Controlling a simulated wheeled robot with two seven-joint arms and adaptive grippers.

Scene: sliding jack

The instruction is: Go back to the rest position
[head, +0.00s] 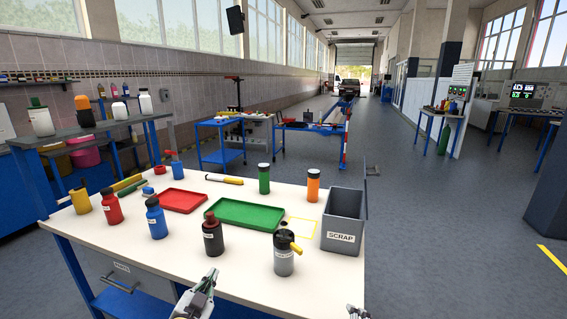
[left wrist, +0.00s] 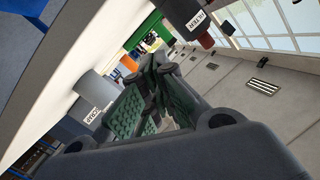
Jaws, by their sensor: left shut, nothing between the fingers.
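My left gripper (head: 210,277) is shut and empty at the front edge of the white workbench (head: 150,268), low in the head view. Its fingers with green pads also show in the left wrist view (left wrist: 158,66), with nothing held. A small piece of what looks like my right gripper (head: 357,312) shows at the bottom edge; its fingers cannot be made out. A dark bottle with a red cap (head: 212,235) stands beyond my left gripper, apart from it. A grey bottle with a black top and yellow part (head: 284,258) stands to its right.
A grey scrap bin (head: 342,222) stands at the bench's right end. A green tray (head: 245,213), a red tray (head: 183,200), and red (head: 112,207), blue (head: 156,220), green (head: 264,180) and orange (head: 313,187) bottles stand around. Floor to the right (head: 440,260) is clear.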

